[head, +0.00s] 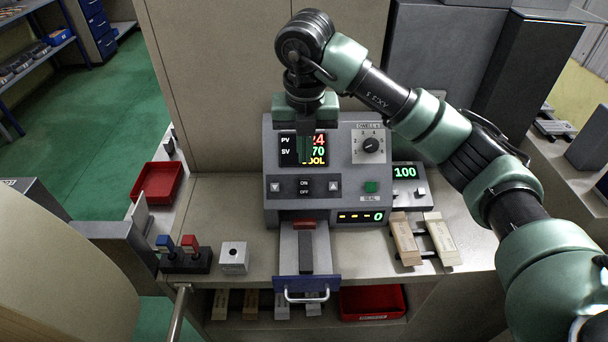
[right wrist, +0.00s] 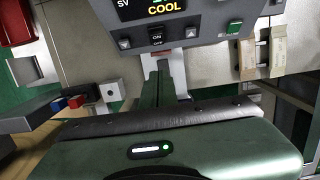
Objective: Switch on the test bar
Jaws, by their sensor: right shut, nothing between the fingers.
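The grey control unit (head: 350,205) stands on the bench, with an ON/OFF switch (head: 304,187) between two arrow buttons (head: 275,187) (head: 333,186). The switch also shows in the right wrist view (right wrist: 157,38); which side is pressed I cannot tell. Its display (head: 290,150) reads PV and SV, with COOL at the bottom. A dark bar (head: 305,252) lies on the blue-fronted drawer (head: 306,285) pulled out below. My right gripper (head: 305,158) is shut and empty, pointing down in front of the display, above the switch. It also shows in the right wrist view (right wrist: 163,72). My left gripper is not in view.
A dial (head: 371,145) and a green SEAL button (head: 371,187) are on the unit's right side. Wrapped sticks (head: 404,238) lie at right beside a scale (head: 412,185). Blue and red levers (head: 189,243) and a white block (head: 234,256) stand at left. A red tray (head: 158,182) is farther left.

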